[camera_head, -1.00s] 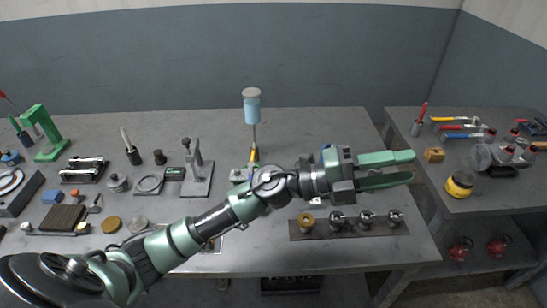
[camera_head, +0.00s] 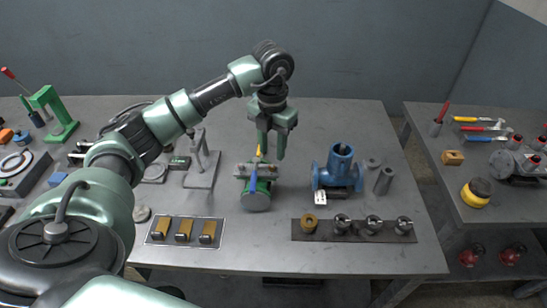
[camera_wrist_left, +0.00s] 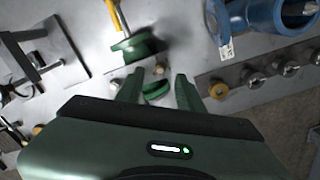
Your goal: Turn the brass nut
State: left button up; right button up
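A ring-shaped brass piece (camera_head: 309,222), which looks like the brass nut, sits at the left end of a dark strip (camera_head: 297,230) on the bench. It also shows in the left wrist view (camera_wrist_left: 218,90), right of the fingers and apart from them. My left gripper (camera_head: 271,147) points down above a green-bodied fitting (camera_head: 256,197) with yellow and blue handles. Its fingers are apart in the left wrist view (camera_wrist_left: 158,90), with green parts of the fitting (camera_wrist_left: 156,88) showing between and beyond them. Contact cannot be told. My right gripper is not in view.
A blue flanged valve body (camera_head: 340,172) with a white tag stands right of the fitting. Several steel pieces (camera_head: 373,224) share the dark strip. A tray with brass blocks (camera_head: 184,231) lies front left. The bench's back right is clear.

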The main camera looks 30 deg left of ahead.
aim_at(272, 165)
pick_arm(q)
notch_tip(272, 165, down, 5)
jog(key=shift+f+p, duration=0.1)
jog(key=shift+p, duration=0.45)
grip_shut()
